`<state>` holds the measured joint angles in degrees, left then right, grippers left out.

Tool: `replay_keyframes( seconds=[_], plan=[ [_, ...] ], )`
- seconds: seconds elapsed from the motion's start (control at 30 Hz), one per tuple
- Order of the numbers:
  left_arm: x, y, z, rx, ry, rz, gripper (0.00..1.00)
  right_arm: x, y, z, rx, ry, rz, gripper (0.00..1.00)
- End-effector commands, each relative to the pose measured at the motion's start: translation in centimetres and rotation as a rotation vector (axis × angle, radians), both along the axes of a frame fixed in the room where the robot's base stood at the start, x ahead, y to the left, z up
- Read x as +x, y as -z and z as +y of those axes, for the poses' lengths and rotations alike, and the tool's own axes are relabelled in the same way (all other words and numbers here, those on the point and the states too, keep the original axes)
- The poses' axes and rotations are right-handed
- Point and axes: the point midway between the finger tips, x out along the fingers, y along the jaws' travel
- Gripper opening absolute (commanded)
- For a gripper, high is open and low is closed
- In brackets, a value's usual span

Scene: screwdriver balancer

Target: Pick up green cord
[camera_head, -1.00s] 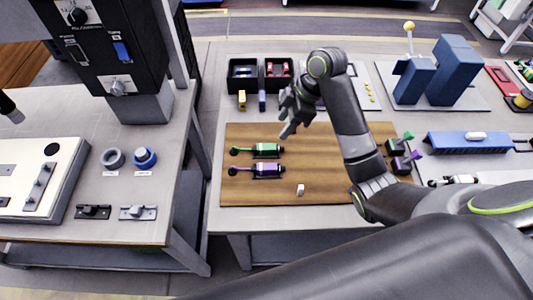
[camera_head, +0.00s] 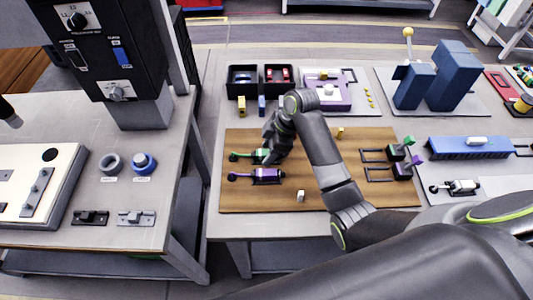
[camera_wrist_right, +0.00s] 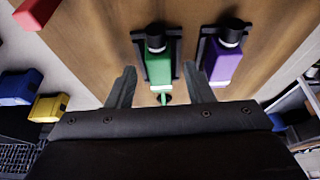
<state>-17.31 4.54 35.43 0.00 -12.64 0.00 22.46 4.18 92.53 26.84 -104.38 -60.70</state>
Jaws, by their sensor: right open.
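The green item (camera_head: 257,156) lies on the wooden board, with a thin dark stem running left to a round green end (camera_head: 235,155). My right gripper (camera_head: 272,157) is over its right part and hides some of it. In the right wrist view the green body (camera_wrist_right: 158,67) sits in a dark holder. There the open fingers of my right gripper (camera_wrist_right: 160,92) are on either side of its near end, with nothing clearly held. A thin green piece (camera_wrist_right: 165,98) shows between the fingers. My left gripper is not in view.
A purple item (camera_head: 267,176) lies just in front of the green one and also shows in the wrist view (camera_wrist_right: 226,65). A small white block (camera_head: 300,196) is on the wooden board (camera_head: 250,200). Black bins (camera_head: 243,85) stand behind. The board's front middle is mostly clear.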

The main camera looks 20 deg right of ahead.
Motion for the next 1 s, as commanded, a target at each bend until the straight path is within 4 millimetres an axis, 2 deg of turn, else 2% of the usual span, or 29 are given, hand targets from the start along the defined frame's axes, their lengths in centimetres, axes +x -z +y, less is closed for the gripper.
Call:
replay_keyframes(
  seconds=[0.1,0.43,0.67,0.77,0.87,1.0],
  plan=[
    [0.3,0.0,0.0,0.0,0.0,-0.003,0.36,0.0,0.0,0.0,0.0,0.0,0.0,0.45],
    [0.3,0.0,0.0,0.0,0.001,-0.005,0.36,0.0,-0.1,0.0,0.0,0.0,0.0,0.01],
    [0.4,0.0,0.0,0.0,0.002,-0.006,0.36,0.0,-0.2,0.0,0.001,-0.001,-0.002,0.01],
    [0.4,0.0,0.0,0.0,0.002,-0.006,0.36,0.1,-0.9,0.0,0.001,-0.001,-0.004,0.01],
    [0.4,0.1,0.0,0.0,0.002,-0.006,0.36,0.2,-2.5,0.0,0.001,-0.001,-0.008,0.01],
    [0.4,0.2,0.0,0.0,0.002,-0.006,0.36,0.1,-5.7,-0.1,-0.001,-0.002,-0.008,0.01]
  ],
)
